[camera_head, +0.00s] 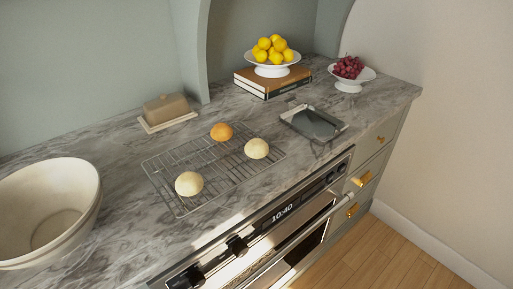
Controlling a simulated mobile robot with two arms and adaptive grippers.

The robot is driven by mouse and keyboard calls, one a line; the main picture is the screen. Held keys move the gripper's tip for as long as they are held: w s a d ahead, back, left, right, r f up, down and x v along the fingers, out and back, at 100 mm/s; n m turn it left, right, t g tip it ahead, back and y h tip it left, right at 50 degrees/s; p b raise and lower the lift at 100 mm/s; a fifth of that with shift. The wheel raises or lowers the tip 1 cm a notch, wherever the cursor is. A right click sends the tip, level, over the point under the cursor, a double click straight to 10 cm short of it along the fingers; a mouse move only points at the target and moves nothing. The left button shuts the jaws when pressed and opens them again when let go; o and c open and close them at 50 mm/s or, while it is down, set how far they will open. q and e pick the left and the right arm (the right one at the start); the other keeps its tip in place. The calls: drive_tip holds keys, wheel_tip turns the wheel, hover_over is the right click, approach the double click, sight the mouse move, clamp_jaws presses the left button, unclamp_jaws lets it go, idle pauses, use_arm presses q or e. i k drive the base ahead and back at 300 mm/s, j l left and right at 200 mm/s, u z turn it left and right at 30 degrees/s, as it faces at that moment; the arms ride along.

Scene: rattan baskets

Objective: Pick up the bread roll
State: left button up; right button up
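Three round bread rolls rest on a wire cooling rack (168,170) on the marble counter. One pale roll (189,184) sits near the rack's left front. Another pale roll (257,149) sits toward its right end. A golden-orange roll (221,132) sits at the back. The rolls are apart from one another. Neither of my grippers shows in the head view.
A large cream bowl (75,205) stands at the left. A covered butter dish (167,110) is behind the rack. A grey tray (315,123), books (262,84) under a stand of lemons (272,47), and a grape bowl (348,84) are right. An oven (270,225) is below the counter.

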sight(255, 149)
drive_tip(key=i+l+u, duration=0.25)
drive_tip(key=l, duration=0.2)
drive_tip(key=l+u, duration=0.25)
drive_tip(key=l, duration=0.2)
drive_tip(key=i+l+u, duration=0.2)
drive_tip(key=l, duration=0.25)
drive_tip(key=k, duration=0.1)
